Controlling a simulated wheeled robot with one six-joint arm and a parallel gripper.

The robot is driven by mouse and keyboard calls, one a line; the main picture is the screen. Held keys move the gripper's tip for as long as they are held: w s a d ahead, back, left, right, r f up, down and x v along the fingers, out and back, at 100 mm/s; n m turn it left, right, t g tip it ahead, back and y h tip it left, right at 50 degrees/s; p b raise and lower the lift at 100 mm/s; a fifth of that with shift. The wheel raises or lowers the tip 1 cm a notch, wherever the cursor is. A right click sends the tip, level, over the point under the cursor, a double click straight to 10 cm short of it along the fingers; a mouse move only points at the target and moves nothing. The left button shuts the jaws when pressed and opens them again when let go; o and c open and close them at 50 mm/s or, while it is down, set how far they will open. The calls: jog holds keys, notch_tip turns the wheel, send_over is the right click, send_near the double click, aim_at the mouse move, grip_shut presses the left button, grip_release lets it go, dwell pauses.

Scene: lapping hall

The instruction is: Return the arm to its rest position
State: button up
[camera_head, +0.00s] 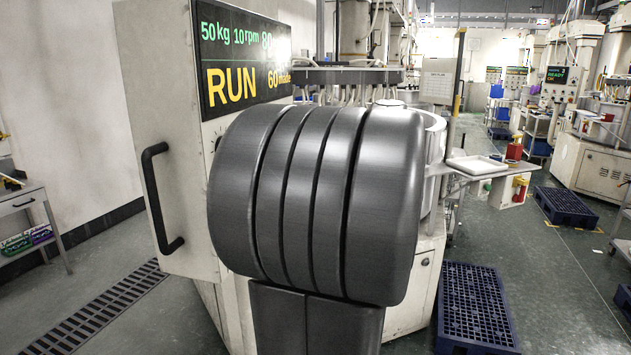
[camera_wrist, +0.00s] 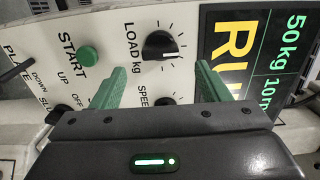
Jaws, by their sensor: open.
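My gripper (camera_wrist: 160,88) shows in the wrist view with its two green fingers apart and nothing between them. It faces a machine's control panel (camera_wrist: 110,50). A green START button (camera_wrist: 89,55) is left of the fingers, and a black LOAD kg knob (camera_wrist: 160,45) is beyond the gap between them. A SPEED knob is partly hidden by my gripper. In the head view my own dark grey arm (camera_head: 315,200) fills the middle and hides my gripper and the panel's controls. The machine's display (camera_head: 240,55) reads RUN, 50kg and 10 rpm.
The machine's panel housing has a black handle (camera_head: 158,200) at left. A small shelf with a white tray (camera_head: 477,165) juts out at right. Blue pallets (camera_head: 475,305) lie on the floor at right. A bench (camera_head: 30,200) stands far left. Open floor shows between the right machines.

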jog(key=shift+n, duration=0.3)
jog(key=x, duration=0.7)
jog(key=shift+w+a+f, duration=0.1)
jog(key=shift+a+f, duration=0.2)
jog(key=n+b, duration=0.2)
jog(key=n, duration=0.1)
jog(key=shift+d, duration=0.1)
jog(key=n+b, duration=0.2)
jog(key=n, duration=0.2)
jog(key=shift+r+n, duration=0.1)
jog(key=shift+n, duration=0.3)
jog(key=n+b, duration=0.1)
jog(key=n, duration=0.2)
jog(key=shift+n+b, duration=0.3)
jog(key=shift+b, duration=0.1)
jog(key=shift+r+n, duration=0.15)
jog(key=shift+n, duration=1.75)
